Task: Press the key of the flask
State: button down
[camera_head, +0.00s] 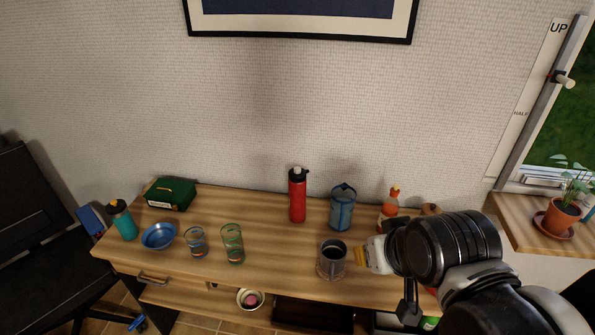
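A red flask (297,198) stands upright on the wooden sideboard, near its back edge at the middle. It has a dark lid with a pale part (297,171) on top; a separate key is too small to make out. My gripper (400,262) is at the right front of the sideboard, to the right of the flask and well apart from it. My arm hides most of its fingers, so their opening does not show clearly. A white bottle with a yellow cap (376,255) shows right beside the gripper; I cannot tell whether they touch.
An orange-capped bottle (389,207) is behind my gripper. Glasses (232,244), a blue bowl (158,236), a green box (170,194) and a teal bottle (122,220) stand left. Space left of the flask is clear.

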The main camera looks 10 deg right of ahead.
aim_at(296, 183)
jog(key=i+j+u, duration=0.1)
jog(key=i+u, duration=0.4)
jog(key=u, duration=0.2)
jog(key=i+u, duration=0.35)
jog(key=k, duration=0.05)
